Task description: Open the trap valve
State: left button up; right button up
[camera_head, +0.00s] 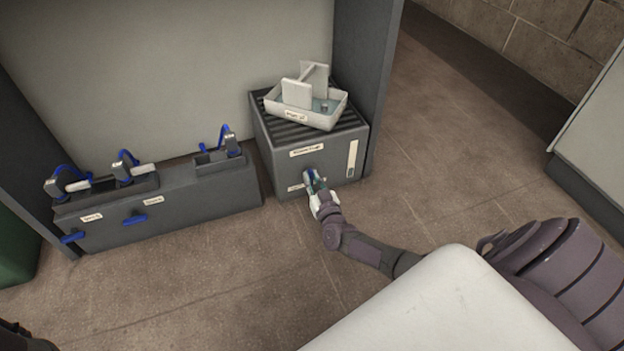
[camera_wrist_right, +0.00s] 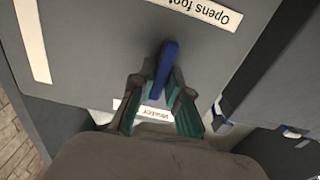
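A dark grey box (camera_head: 285,165) with a slatted top stands on the floor at the centre of the head view. A blue lever (camera_head: 308,174) is low on its front face, and it also shows in the wrist view (camera_wrist_right: 166,62). My right gripper (camera_head: 315,183) is at this lever. In the wrist view its teal-padded fingers (camera_wrist_right: 163,82) lie on both sides of the lever and appear closed on it. The lever's lower end is partly hidden between the fingers. My left gripper is not in view.
A pale tray (camera_head: 330,117) with upright plates sits on the box. A low grey bench (camera_head: 185,208) with blue-handled fittings stands to its left. A dark upright post (camera_head: 374,80) stands at its right. The floor in front (camera_head: 240,285) is clear.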

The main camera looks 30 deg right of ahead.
grip_shut()
jog(key=m, duration=0.3)
jog(key=shift+f, duration=0.1)
jog(key=shift+s+d+f+m+b, duration=0.15)
jog(key=shift+m+b, duration=1.05)
jog(key=shift+m, duration=2.5)
jog(key=shift+w+d+f+m+b, duration=0.15)
jog(key=shift+m+b, duration=1.05)
jog(key=shift+m, duration=2.5)
jog(key=shift+s, duration=0.15)
